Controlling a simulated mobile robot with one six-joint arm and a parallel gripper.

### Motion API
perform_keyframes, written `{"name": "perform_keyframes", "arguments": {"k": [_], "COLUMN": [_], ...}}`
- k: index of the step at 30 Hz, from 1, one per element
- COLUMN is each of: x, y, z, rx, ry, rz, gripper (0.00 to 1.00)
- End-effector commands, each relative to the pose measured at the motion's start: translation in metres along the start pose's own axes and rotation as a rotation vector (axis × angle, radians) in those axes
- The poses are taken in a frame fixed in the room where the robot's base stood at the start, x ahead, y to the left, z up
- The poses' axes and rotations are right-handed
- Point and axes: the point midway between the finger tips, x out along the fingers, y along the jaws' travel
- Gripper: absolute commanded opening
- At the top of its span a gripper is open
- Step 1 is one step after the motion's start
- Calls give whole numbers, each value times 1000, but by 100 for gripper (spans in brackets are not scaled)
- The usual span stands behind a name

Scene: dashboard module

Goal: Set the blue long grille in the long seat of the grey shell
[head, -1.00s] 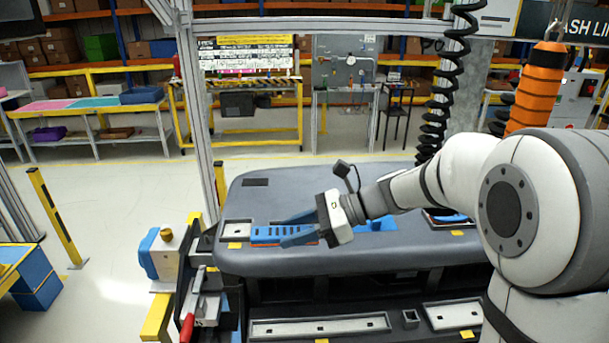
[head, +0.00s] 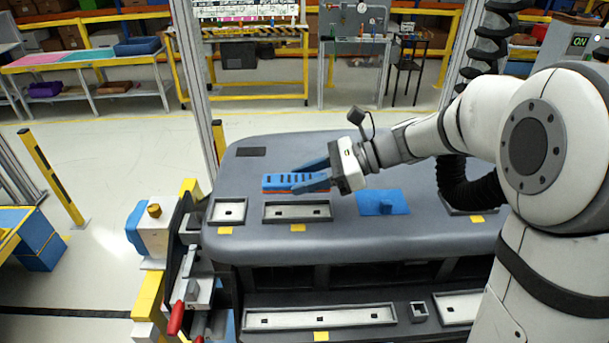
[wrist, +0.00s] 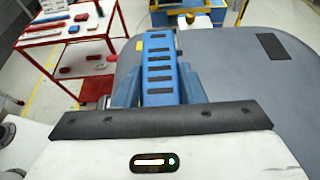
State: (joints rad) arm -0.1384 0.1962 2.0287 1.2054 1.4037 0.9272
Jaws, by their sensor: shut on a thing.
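The blue long grille (head: 284,181) has a row of dark slots and an orange-red lower edge. My gripper (head: 308,178) is shut on it, with blue fingers along its sides. The wrist view also shows the grille (wrist: 160,75) between the fingers. The grille appears held above the grey shell (head: 330,240), just behind a rectangular pale seat (head: 297,213) in the head view. That seat is empty, with small dark holes and a yellow tag in front. A longer pale seat (head: 320,317) lies empty on the lower front ledge. Its exact height above the shell is unclear.
A clamp with a red handle (head: 175,318) stands at the shell's left edge. A dark hose (head: 470,185) is behind my arm.

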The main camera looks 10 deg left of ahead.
Motion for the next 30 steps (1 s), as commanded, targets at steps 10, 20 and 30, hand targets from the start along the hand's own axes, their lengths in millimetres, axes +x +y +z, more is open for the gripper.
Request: {"name": "perform_keyframes", "arguments": {"k": [10, 20, 30], "x": [7, 17, 21], "y": [0, 0, 0], "z": [-20, -44, -56], "rx": [0, 1, 1], "ry": [-2, -2, -1], "rz": [0, -1, -2], "gripper": [13, 13, 13]}}
